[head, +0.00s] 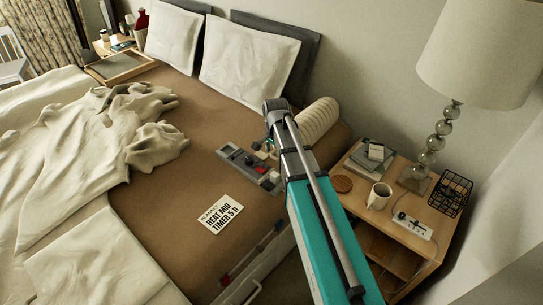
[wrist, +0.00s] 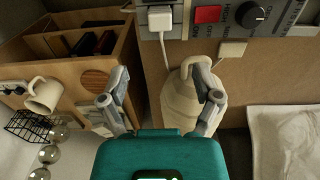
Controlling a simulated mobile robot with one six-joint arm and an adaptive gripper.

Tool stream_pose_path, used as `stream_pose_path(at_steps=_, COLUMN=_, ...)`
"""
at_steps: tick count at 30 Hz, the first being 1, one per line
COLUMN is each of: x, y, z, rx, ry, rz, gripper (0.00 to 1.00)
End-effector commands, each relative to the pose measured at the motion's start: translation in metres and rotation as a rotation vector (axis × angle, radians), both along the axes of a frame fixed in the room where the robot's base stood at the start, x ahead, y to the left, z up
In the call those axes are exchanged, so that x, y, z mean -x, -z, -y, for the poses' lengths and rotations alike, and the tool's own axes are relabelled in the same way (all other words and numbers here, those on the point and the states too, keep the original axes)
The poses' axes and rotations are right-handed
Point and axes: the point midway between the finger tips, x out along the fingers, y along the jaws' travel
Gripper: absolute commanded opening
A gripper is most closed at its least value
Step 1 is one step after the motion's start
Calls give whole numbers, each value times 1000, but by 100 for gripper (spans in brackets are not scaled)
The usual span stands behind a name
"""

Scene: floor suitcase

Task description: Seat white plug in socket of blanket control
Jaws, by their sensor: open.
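The blanket control (head: 248,167) is a grey panel on the brown bed, left of my arm. In the wrist view the control (wrist: 185,32) crosses the top, with a red switch (wrist: 208,14) and a black knob (wrist: 253,14). The white plug (wrist: 160,18) is at the control's left end, with a white cord running down from it. I cannot tell whether it is fully in the socket, which is hidden. My gripper (wrist: 158,76) is open and empty, its fingertips apart below the plug in the picture. In the head view my arm mostly hides it.
A cream ribbed bolster-like object (head: 318,120) lies beside my arm; its handled end (wrist: 180,105) shows between my fingers. A card (head: 220,214) reads heat mid, timer 5 h. The nightstand (head: 398,208) on the right holds a mug (head: 379,196), lamp (head: 428,145) and wire basket (head: 451,194).

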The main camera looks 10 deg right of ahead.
Motion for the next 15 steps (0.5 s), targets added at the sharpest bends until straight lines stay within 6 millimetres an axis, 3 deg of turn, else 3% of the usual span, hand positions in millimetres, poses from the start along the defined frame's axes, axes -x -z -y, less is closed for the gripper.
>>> stream_pose_path(at_steps=8, x=24, y=0, z=-3, rx=0, ry=-112, rz=0, gripper=82)
stream_pose_path(at_steps=15, x=79, y=0, z=-9, rx=0, ry=-409, rz=-1, gripper=82)
